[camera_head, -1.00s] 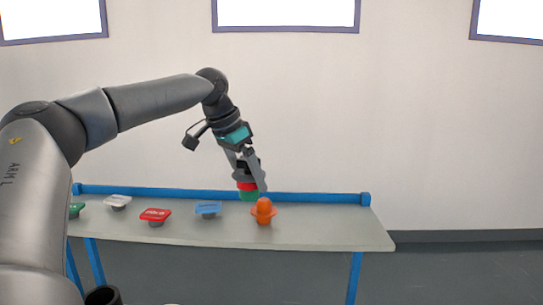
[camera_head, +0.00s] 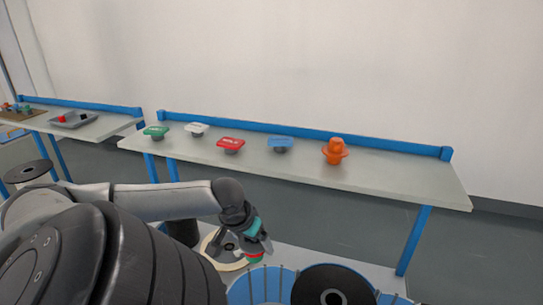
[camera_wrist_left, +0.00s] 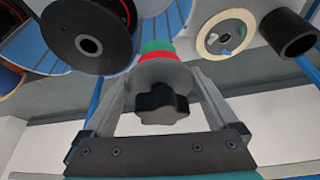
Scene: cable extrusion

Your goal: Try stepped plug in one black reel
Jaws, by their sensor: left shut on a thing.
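My left gripper (camera_head: 252,244) is shut on the stepped plug (camera_head: 255,257), which has red and green bands. In the left wrist view the plug (camera_wrist_left: 157,58) sits between the fingers (camera_wrist_left: 160,88), with a grey disc and black knob toward me and its green end away. A black reel (camera_head: 306,288) with a central hole lies at the bottom of the head view, right of the plug and apart from it. In the wrist view a black reel (camera_wrist_left: 62,35) is at upper left, with its hole beside the plug. My right gripper is not in view.
The table (camera_head: 400,185) holds several coloured pieces and an orange plug (camera_head: 335,151). A tray (camera_head: 72,119) is far left.

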